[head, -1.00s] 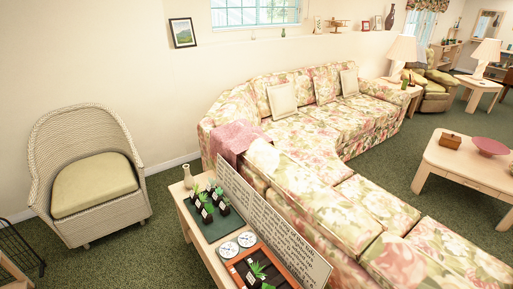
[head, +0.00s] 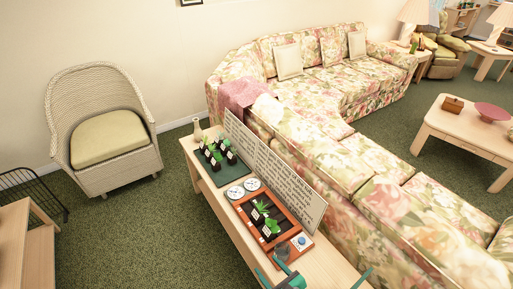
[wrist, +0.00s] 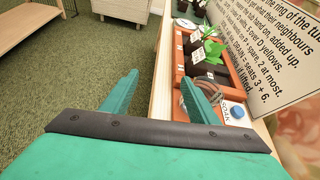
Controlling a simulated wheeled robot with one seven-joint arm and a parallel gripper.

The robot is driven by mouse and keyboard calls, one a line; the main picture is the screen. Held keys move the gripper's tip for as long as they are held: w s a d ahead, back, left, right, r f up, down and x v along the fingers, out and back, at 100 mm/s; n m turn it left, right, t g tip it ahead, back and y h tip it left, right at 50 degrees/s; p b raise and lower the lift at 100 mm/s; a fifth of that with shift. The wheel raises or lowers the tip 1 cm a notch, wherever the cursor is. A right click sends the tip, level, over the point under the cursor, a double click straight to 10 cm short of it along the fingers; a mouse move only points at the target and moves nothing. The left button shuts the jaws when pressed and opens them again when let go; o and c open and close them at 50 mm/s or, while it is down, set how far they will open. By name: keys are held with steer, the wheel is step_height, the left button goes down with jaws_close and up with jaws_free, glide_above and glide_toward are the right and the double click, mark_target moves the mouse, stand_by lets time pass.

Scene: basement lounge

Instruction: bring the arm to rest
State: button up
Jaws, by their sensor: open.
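My gripper (head: 312,274) shows at the bottom of the head view, with its teal fingers apart. In the wrist view my gripper (wrist: 160,77) is open, and nothing shows between its fingers. It is at the near end of a narrow light-wood table (head: 208,188). The right finger overlaps a wooden tray (head: 238,205) in the wrist view; I cannot tell whether they touch. The tray holds small black pots with green plants (head: 262,208). A blue button (wrist: 237,113) beside a label reading SOAK is at its near end.
A lettered board (head: 283,180) stands along the table's right side, against the floral sofa (head: 375,155). A green mat (head: 217,178) with several potted plants and two white dials (head: 243,188) lie farther along. A wicker armchair (head: 98,100) stands left. Carpet between is clear.

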steer(key=s+a+f+n+h, duration=0.1)
steer(key=s+a+n+h, duration=0.3)
steer(key=s, duration=0.5)
steer(key=s+a+n+h, duration=0.1)
steer(key=s+n+h, duration=0.1)
steer(key=s+n, duration=0.6)
steer(key=s+r+n+t+h, duration=0.1)
steer(key=s+r+n, duration=0.6)
steer(key=s+r, duration=0.2)
steer(key=shift+s+d+t+h, duration=0.3)
steer(key=shift+s+d+h, duration=0.05)
steer(key=shift+d+h, duration=0.05)
steer(key=s+r+n+t, duration=0.1)
steer(key=r+n, duration=0.2)
steer(key=r, duration=0.1)
steer(key=s+r+n, duration=0.2)
steer(key=r+n, duration=0.1)
steer(key=r, duration=0.1)
steer(key=s+r+n+t+y, duration=0.1)
steer(key=r+n, duration=0.2)
steer(key=r, duration=0.1)
steer(key=shift+s+a+r+t, duration=0.2)
steer(key=shift+s+r+t, duration=0.1)
steer(key=shift+s+r, duration=0.05)
steer(key=shift+c, duration=0.2)
